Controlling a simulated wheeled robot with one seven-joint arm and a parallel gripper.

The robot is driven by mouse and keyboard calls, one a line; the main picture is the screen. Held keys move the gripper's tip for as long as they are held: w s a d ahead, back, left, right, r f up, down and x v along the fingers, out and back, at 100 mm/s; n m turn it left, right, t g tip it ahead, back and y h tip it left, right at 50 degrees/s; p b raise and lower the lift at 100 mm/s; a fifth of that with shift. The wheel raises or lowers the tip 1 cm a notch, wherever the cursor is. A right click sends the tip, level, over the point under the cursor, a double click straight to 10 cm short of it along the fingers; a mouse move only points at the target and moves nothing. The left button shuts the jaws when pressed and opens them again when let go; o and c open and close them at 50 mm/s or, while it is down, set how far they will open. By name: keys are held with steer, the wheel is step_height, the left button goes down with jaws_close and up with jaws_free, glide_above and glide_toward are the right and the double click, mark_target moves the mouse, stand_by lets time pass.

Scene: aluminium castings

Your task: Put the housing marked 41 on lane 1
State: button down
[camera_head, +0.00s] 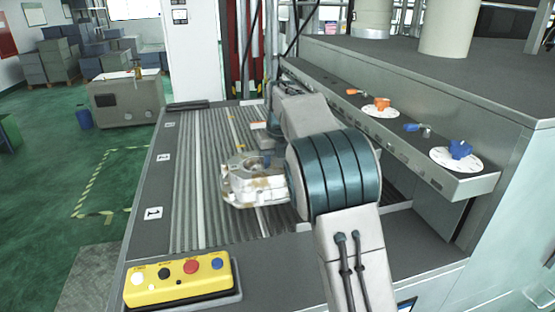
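A pale, brown-stained casting (252,186), a housing, is over the ribbed bed (185,195), level with the stretch between labels 1 and 2. No number can be read on it, and its right side is hidden by my arm. My gripper (267,158) is mostly hidden behind my arm; a dark part of it shows at the casting's top. I cannot tell whether its fingers grip the casting, or whether the casting rests on the bed. Label 1 (152,213) is on the left border nearest me, with label 2 (163,157) and label 3 (169,125) farther back.
A yellow button box (180,284) stands at the near left edge. A grey ledge (400,150) with an orange knob (381,103) and a blue knob (460,149) runs along the right. The bed left of the casting is clear. Grey crates (60,60) stand far left.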

steer(key=shift+f, duration=2.35)
steer(key=shift+f, duration=0.1)
steer(key=c, duration=0.8)
jaws_free()
steer(key=shift+f, duration=0.1)
steer(key=shift+o, duration=0.2)
